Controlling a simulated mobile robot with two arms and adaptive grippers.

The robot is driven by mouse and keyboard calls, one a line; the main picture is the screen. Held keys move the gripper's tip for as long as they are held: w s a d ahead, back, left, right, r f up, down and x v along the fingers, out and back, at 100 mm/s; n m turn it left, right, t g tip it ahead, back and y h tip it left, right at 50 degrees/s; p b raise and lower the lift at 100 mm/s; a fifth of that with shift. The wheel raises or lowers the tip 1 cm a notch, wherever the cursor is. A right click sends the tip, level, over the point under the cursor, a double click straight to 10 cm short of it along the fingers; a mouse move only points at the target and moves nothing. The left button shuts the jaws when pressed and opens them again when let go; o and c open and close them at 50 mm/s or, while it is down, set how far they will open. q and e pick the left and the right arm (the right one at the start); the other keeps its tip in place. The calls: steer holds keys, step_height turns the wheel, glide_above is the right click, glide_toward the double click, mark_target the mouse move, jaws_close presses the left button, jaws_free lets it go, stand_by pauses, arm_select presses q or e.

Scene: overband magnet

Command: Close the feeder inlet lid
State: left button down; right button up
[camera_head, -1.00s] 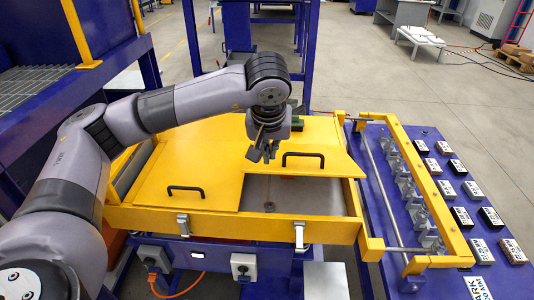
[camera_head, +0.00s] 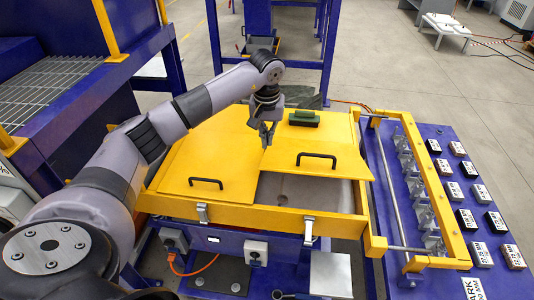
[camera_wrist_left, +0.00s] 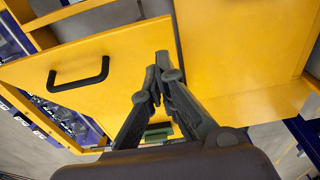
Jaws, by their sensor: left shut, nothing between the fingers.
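The feeder is a yellow box (camera_head: 268,218) with two flat yellow panels on top. The right panel, a lid (camera_head: 335,145) with a black handle (camera_head: 315,157), sits back from the front rim. It leaves a gap over the grey inside (camera_head: 300,190). The left panel (camera_head: 205,165) reaches the front rim and has its own handle. My left gripper (camera_head: 266,138) points down above the panels, left of and behind the right lid's handle, shut and empty. The left wrist view shows its closed fingertips (camera_wrist_left: 160,62) over the lid; contact cannot be told. My right gripper is not in view.
A green block (camera_head: 303,118) lies at the back of the box top. A yellow frame with a rail (camera_head: 440,205) and a blue plate with labelled blocks stand on the right. Latches (camera_head: 308,230) hang on the front rim. A blue machine with grating stands left.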

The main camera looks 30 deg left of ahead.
arm_select(q)
steer(key=p, duration=0.1)
glide_above(267, 166)
steer(key=f, duration=0.4)
steer(key=shift+w+a+f, duration=0.1)
steer(key=shift+w+f, duration=0.1)
steer(key=shift+w, duration=0.05)
steer(key=shift+s+f+p, duration=0.3)
steer(key=shift+f+p, duration=0.05)
steer(key=shift+f, duration=0.5)
